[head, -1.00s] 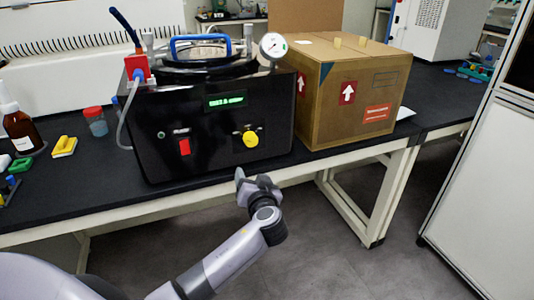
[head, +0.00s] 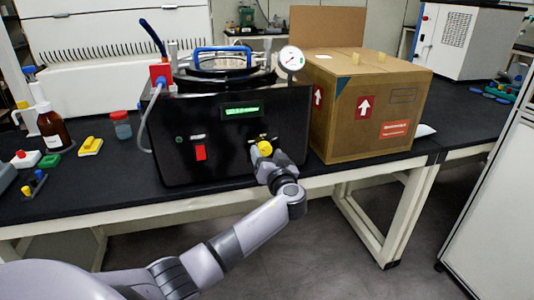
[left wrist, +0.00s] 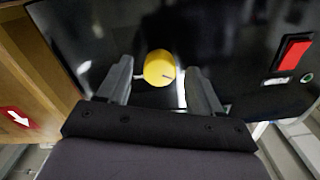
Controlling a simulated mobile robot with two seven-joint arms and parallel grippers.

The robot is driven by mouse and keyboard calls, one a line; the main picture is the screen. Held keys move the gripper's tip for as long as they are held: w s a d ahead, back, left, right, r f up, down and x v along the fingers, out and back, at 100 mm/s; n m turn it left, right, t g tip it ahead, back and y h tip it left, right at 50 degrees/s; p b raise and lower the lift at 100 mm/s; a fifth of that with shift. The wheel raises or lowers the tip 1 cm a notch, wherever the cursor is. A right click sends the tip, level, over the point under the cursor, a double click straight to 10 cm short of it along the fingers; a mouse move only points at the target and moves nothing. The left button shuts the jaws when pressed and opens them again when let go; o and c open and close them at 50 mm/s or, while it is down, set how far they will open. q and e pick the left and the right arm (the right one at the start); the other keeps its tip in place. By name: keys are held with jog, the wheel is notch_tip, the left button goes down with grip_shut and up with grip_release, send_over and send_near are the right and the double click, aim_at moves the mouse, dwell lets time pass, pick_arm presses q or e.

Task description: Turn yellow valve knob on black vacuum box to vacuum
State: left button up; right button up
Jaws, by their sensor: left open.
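The black vacuum box (head: 225,165) stands on the dark bench, with a lit green display and a red switch (head: 200,152) on its front. The yellow valve knob (head: 265,148) is on the lower right of that front. In the left wrist view the knob (left wrist: 159,68) lies between the two fingertips, with a dark mark on its right side. My left gripper (head: 266,157) is open in front of the knob, a finger on each side; I see gaps between fingers and knob. It also shows in the left wrist view (left wrist: 160,75). My right gripper is not in view.
A cardboard box (head: 365,110) stands close to the right of the black box. A pressure gauge (head: 291,59) and blue handle (head: 225,49) sit on top. A brown bottle (head: 53,130) and a jar (head: 121,125) stand at left.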

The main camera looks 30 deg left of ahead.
pick_arm(q)
jog(key=shift+w+a, duration=0.3)
jog(key=shift+a, duration=0.05)
jog(key=c, duration=1.1)
jog(key=shift+o, duration=0.2)
